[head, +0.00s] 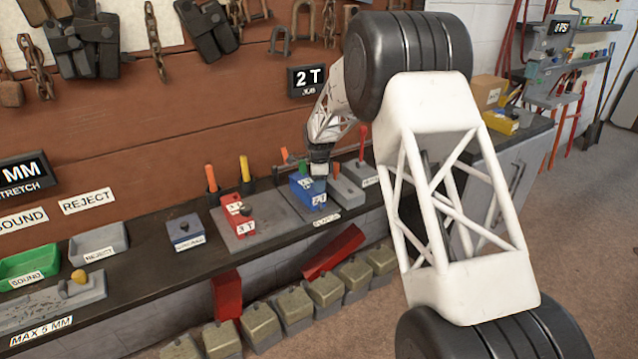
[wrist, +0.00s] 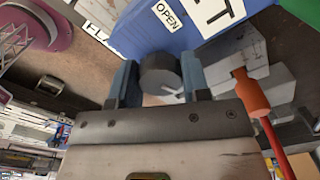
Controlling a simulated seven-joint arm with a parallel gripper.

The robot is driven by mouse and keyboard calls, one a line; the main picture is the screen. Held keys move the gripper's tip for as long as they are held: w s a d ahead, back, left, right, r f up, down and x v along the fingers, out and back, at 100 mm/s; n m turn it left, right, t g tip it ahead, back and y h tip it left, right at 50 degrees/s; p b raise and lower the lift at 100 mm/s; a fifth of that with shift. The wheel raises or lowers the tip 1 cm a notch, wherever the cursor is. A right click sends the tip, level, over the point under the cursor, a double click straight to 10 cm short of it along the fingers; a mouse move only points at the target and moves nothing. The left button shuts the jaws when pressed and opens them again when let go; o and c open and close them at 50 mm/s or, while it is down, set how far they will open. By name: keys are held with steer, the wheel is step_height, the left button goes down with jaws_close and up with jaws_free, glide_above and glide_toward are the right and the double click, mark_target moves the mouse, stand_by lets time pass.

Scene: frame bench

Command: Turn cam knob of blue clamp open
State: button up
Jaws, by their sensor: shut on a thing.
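The blue clamp (head: 306,192) stands on a grey plate on the bench, partly hidden behind my gripper (head: 319,170). In the wrist view its blue body (wrist: 150,28) fills the top, with a white OPEN label (wrist: 167,15) and a larger label beside it. The dark round cam knob (wrist: 160,72) sits between the two blue fingers of my gripper (wrist: 161,82). The gripper is shut on the knob. A pale line shows at the knob's lower right. Whether the cam is open is not clear.
A red clamp (head: 236,217) stands left of the blue one. An orange-handled tool (wrist: 252,95) is close to my right finger in the wrist view. Grey blocks (head: 346,191) stand just right of the clamp. The bench front left of the red clamp has some clear room.

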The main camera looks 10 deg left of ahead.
steer(key=n, duration=0.8)
steer(key=shift+n, duration=0.3)
steer(key=n, duration=0.4)
steer(key=shift+r+n, duration=0.1)
steer(key=shift+n, duration=0.2)
steer(key=n, duration=0.3)
steer(key=shift+n, duration=0.3)
steer(key=n, duration=0.3)
steer(key=shift+n, duration=0.3)
steer(key=n, duration=0.4)
steer(key=shift+n, duration=0.3)
steer(key=n, duration=0.3)
steer(key=shift+n, duration=0.3)
steer(key=n, duration=0.4)
